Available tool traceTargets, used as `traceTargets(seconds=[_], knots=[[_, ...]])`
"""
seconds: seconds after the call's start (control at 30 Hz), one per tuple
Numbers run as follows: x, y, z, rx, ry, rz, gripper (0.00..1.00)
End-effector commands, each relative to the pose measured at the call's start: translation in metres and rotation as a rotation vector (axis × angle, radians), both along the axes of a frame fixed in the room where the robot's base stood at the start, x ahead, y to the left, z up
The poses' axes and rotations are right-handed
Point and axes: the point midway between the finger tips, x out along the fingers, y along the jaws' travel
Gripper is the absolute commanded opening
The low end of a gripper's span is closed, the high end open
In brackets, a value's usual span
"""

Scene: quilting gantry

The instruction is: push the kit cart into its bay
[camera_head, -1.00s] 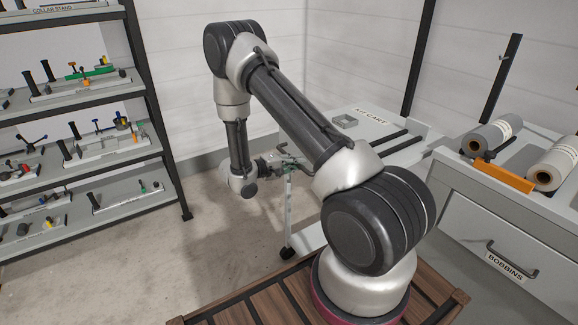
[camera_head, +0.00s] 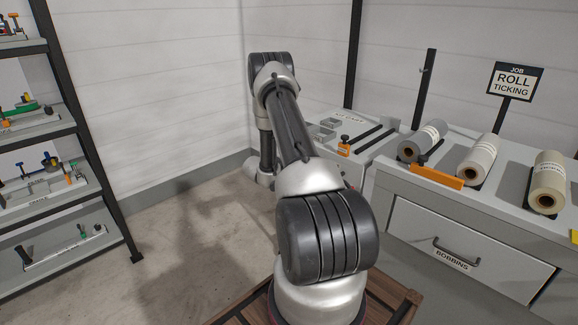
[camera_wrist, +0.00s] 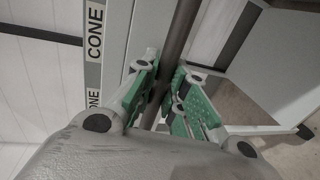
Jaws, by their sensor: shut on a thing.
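The kit cart (camera_head: 352,129) stands behind and right of my arm in the head view, with a pale grey top, dark strips and a partly hidden label. My arm covers its near left side and handle. In the wrist view my gripper (camera_wrist: 166,78) has its green-padded fingers closed around a dark round bar (camera_wrist: 181,32), which I take for the cart's handle. My gripper is hidden behind my arm in the head view. I cannot make out the edges of the bay.
A shelf rack (camera_head: 91,170) stands at the left. A drawer cabinet (camera_head: 410,215) with several rolls (camera_head: 478,153) is at the right, close to the cart. A job sign (camera_head: 514,82) reads "ROLL TICKING". Floor (camera_head: 190,215) is clear between rack and arm. "CONE" labels (camera_wrist: 95,42) show in the wrist view.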

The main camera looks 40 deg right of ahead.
Motion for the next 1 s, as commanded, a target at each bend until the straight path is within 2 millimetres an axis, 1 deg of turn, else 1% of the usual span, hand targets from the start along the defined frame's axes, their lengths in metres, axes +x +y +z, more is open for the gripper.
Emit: traceTargets(seconds=[0.03, 0.2, 0.6, 0.63, 0.7, 0.73, 1.0], knots=[[0.000, -0.007, 0.000, 0.000, -0.001, -0.002, 0.00], [0.001, -0.017, 0.000, 0.001, 0.000, 0.000, 0.00], [0.001, -0.021, 0.001, -0.001, -0.002, -0.001, 0.00], [0.001, -0.021, 0.001, -0.001, -0.002, -0.001, 0.19], [0.001, -0.021, 0.001, -0.001, -0.002, -0.001, 0.31], [0.001, -0.021, 0.001, -0.001, -0.002, -0.001, 0.35], [0.001, -0.019, 0.000, 0.000, 0.000, 0.000, 0.35]])
